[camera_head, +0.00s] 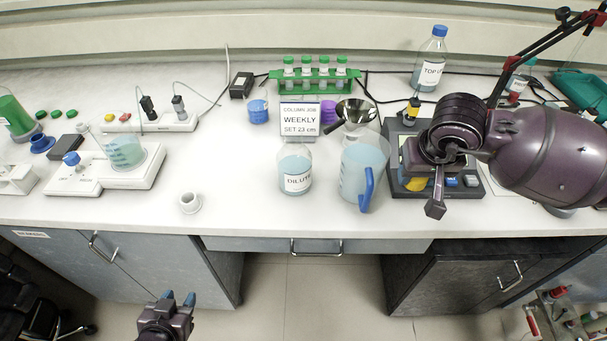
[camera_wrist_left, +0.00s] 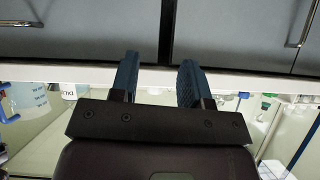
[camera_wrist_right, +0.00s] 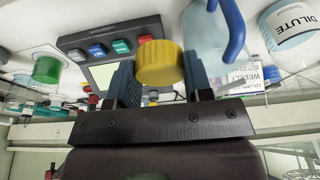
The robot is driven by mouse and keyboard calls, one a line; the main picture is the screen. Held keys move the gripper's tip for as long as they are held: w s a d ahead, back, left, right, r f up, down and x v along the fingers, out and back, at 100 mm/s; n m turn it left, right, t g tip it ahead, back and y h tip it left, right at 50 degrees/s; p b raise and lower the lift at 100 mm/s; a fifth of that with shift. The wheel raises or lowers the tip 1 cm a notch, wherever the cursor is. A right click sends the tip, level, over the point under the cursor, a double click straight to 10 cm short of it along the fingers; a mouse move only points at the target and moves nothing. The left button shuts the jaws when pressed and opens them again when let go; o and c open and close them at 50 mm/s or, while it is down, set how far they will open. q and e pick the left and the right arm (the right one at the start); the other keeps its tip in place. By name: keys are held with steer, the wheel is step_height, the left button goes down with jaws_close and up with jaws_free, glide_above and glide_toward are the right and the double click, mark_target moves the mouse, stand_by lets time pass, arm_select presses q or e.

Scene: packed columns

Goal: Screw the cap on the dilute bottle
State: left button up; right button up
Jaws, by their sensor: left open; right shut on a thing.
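The dilute bottle (camera_head: 296,178) stands upright on the bench, labelled DILUTE, with pale blue liquid and no cap on its mouth. It also shows at the upper right of the right wrist view (camera_wrist_right: 287,27). My right gripper (camera_wrist_right: 158,82) is shut on a yellow cap (camera_wrist_right: 160,64). In the head view this cap (camera_head: 415,184) shows partly under my right gripper, over the dark device and right of the bottle. My left gripper (camera_head: 179,297) is open and empty, low in front of the bench. Its two blue fingers (camera_wrist_left: 156,78) stand apart in the left wrist view.
A blue-handled jug (camera_head: 362,172) stands between the bottle and the dark device (camera_head: 470,187). A metal funnel (camera_head: 355,113), sign (camera_head: 300,117) and green tube rack (camera_head: 315,76) stand behind. A white ring-shaped piece (camera_head: 189,203) lies near the front edge; the bench around it is clear.

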arm_select(q)
steer(key=shift+w+d+f+b, duration=0.1)
steer(key=shift+w+f+b, duration=0.5)
steer(key=shift+b, duration=0.4)
arm_select(e)
steer(key=shift+f, duration=1.7)
steer(key=shift+r, duration=0.1)
